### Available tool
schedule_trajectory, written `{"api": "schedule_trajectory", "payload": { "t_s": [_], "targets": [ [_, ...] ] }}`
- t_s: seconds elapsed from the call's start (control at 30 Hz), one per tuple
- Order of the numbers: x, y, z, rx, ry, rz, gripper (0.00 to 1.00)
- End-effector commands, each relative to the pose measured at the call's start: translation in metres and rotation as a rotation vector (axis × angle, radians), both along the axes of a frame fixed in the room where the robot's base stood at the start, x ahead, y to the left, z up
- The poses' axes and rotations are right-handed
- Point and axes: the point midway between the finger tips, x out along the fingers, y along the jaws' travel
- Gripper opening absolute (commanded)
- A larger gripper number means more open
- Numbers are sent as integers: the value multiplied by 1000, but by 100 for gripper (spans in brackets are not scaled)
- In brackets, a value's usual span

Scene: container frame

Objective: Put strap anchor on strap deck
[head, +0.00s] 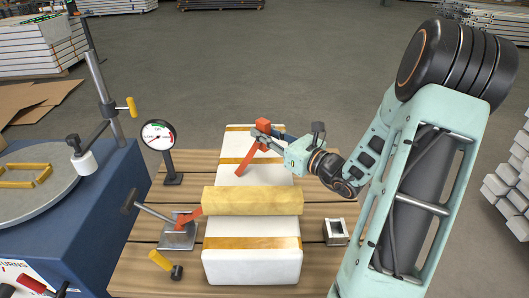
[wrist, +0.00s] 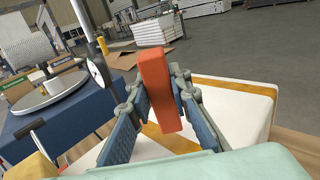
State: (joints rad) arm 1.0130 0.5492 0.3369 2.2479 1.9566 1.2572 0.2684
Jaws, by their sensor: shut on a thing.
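My gripper (head: 262,137) is shut on an orange-red piece (head: 250,158), which I take to be the strap anchor. The piece has a block-like upper end and a slanting bar reaching down over the white load. In the wrist view the orange-red piece (wrist: 160,85) stands upright and slightly tilted between the two blue-padded fingers (wrist: 152,112). I cannot tell whether its lower end touches the white load (head: 225,262). Which surface is the strap deck is not clear; the wooden slatted deck (head: 130,272) lies under the load.
A blue turntable (head: 85,215) is at left.

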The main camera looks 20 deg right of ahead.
Motion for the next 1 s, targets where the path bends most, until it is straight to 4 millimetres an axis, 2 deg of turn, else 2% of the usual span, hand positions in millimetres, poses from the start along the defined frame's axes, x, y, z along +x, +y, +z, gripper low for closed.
{"api": "schedule_trajectory", "payload": {
  "t_s": [0.23,0.53,1.0],
  "targets": [
    [7,-5,-11,1,-2,1,0],
    [11,-8,-44,0,-2,1,0],
    [11,-7,-49,0,-2,1,0]
  ]
}}
